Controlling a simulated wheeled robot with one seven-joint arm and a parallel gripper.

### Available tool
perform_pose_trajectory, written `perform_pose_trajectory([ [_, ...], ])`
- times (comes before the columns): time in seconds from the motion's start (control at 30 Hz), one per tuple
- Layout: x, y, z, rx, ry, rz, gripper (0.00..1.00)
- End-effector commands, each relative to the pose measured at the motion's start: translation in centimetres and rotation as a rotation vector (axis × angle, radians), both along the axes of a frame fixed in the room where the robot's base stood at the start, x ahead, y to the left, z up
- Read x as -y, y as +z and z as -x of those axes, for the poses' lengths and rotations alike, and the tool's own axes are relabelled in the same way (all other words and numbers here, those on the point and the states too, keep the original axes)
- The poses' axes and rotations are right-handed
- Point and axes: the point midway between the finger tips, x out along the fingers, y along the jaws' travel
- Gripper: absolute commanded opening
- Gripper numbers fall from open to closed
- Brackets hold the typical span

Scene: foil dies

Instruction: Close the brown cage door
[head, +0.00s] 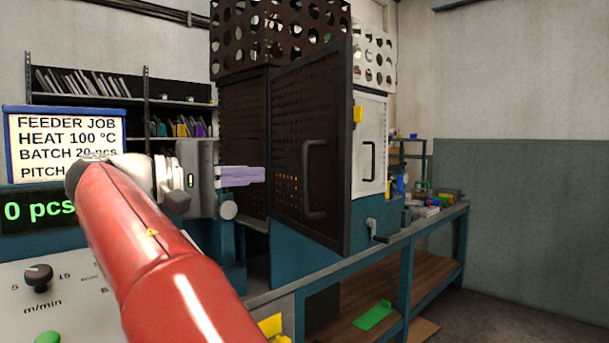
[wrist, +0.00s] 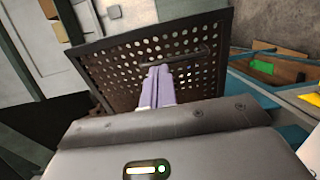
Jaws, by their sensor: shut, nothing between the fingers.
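The brown cage door (head: 311,150) is a dark perforated panel with a vertical bar handle (head: 314,180). It stands swung out at an angle from the brown cage (head: 243,130), so it is open. In the wrist view the door (wrist: 110,75) fills the upper middle, with its handle partly behind the fingers. My gripper (head: 262,174) has pale purple fingers and is shut and empty. In the head view it is left of the handle, pointing right. In the wrist view its fingertips (wrist: 160,70) overlap the door panel; whether they touch it I cannot tell.
A white cabinet door (head: 370,145) with a black handle is right of the cage door. A crank (head: 376,232) sticks out below it. The blue bench (head: 400,250) runs right with small items on top. A sign (head: 65,140) stands at left.

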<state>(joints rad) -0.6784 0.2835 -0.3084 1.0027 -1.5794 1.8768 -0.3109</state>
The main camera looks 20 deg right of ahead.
Motion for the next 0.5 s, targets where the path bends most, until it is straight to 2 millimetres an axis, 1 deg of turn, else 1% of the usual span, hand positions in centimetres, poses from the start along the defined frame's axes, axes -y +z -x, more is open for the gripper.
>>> perform_pose_trajectory([
  [0.07, 0.7, 0.1, 0.0, 0.002, -0.005, 0.002, 0.0],
  [0.17, 2.3, 0.0, 0.0, 0.001, -0.006, 0.001, 0.0],
  [0.5, 9.5, 0.1, -0.7, 0.001, -0.005, -0.001, 0.0],
])
